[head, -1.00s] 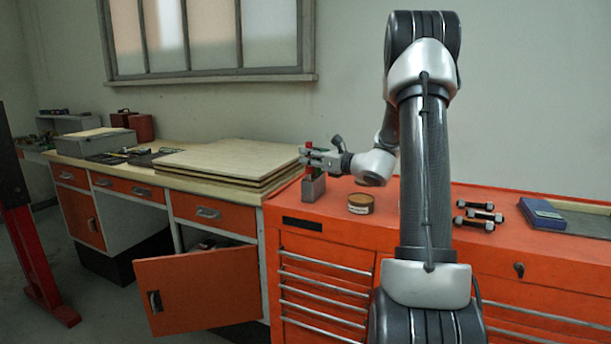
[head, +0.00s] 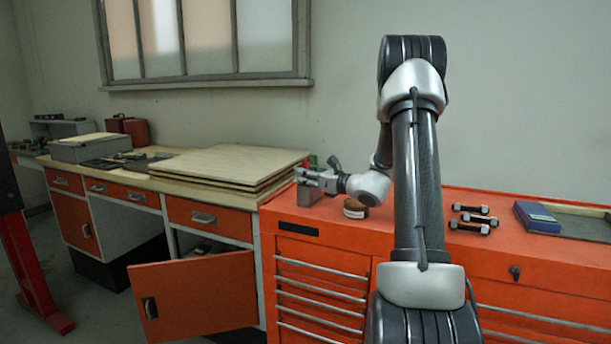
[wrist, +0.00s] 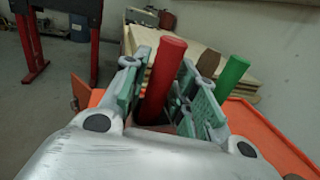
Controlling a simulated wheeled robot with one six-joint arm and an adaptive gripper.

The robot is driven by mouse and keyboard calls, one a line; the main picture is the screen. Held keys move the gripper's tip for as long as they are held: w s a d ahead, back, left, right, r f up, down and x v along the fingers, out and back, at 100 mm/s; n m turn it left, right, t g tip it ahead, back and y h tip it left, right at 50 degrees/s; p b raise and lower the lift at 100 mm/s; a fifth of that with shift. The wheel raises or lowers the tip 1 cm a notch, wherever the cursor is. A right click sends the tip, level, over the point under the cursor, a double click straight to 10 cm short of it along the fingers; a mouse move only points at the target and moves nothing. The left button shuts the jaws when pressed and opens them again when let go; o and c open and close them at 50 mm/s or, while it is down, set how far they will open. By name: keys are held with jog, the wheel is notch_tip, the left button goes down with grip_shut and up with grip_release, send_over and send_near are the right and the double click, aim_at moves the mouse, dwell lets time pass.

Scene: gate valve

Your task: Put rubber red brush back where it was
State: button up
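The red brush handle (wrist: 162,82) stands between my gripper's fingers in the wrist view, leaning slightly right in the picture. My gripper (wrist: 168,92) is open around it, and a gap shows between the handle and the right finger's green pad. The brush's lower end is hidden. A grey metal holder (head: 308,193) sits on the orange cabinet's left end in the head view, with my gripper (head: 304,178) low at its top. A green handle (wrist: 232,77) stands beyond the right finger; it also shows behind the gripper in the head view (head: 313,160).
A round tin (head: 355,209) stands just right of the holder, under my wrist. Stacked boards (head: 235,163) lie on the bench at left. Dumbbell-shaped parts (head: 472,218) and a blue box (head: 537,217) lie farther right on the orange cabinet (head: 420,240).

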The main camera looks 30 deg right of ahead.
jog(key=shift+r, duration=0.2)
jog(key=v, duration=1.1)
jog(key=s+a+r+n+g+y, duration=0.1)
jog(key=s+a+n+g+y, duration=0.1)
jog(key=s+a+n+g, duration=0.55)
jog(key=s+a+n+g+y, duration=0.1)
jog(key=s+a+n+g, duration=0.3)
jog(key=s+a+n, duration=0.65)
jog(key=s+a+n+g+h, duration=0.3)
jog(key=s+a+n+h, duration=0.1)
jog(key=s, duration=0.3)
jog(key=s+d+r+n+t+h, duration=0.2)
jog(key=s+d+n+h, duration=0.3)
jog(key=n, duration=0.4)
jog(key=shift+s+d+h, duration=0.2)
jog(key=shift+d+h, duration=0.3)
jog(key=shift+d, duration=0.8)
jog(key=shift+r, duration=0.1)
